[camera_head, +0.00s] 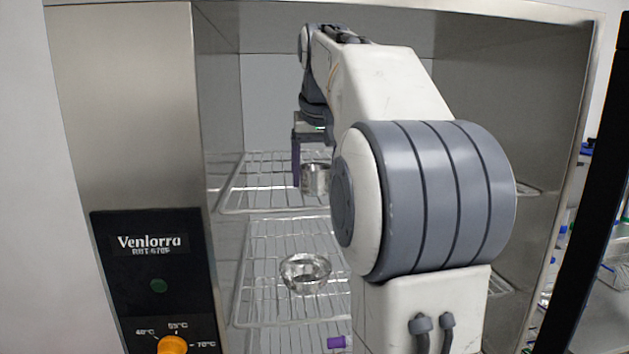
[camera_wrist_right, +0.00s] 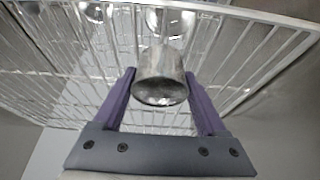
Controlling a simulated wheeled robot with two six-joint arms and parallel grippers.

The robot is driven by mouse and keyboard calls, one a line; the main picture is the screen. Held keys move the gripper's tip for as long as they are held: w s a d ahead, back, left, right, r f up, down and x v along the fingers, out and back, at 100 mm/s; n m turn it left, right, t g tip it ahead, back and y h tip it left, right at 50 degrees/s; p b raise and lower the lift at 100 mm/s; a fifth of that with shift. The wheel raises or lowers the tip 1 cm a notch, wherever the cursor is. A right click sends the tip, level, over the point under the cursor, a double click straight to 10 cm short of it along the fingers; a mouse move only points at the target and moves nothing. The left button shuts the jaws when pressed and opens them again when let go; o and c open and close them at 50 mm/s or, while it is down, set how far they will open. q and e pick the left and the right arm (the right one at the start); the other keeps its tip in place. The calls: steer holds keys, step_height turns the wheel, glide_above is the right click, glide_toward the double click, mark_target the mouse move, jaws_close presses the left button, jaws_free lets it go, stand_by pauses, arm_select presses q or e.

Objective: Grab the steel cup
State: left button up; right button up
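The steel cup (camera_head: 315,179) stands on the upper wire shelf inside the steel cabinet in the head view. It also shows in the right wrist view (camera_wrist_right: 160,78), with its dark round mouth towards the camera. My right gripper (camera_wrist_right: 160,82) is open, with one purple finger on each side of the cup. The fingertips are very close to the cup's sides; I cannot tell whether they touch. In the head view the right gripper (camera_head: 312,160) points down over the cup, and one finger shows just left of it. My left gripper is not in view.
A shiny metal bowl (camera_head: 305,271) sits on the lower wire rack (camera_head: 262,302). A small purple object (camera_head: 337,342) lies near the bottom. The cabinet's left wall and control panel (camera_head: 155,262) bound the opening. My right arm hides much of the right interior.

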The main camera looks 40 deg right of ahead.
steer(key=shift+c, duration=0.8)
steer(key=shift+r, duration=0.15)
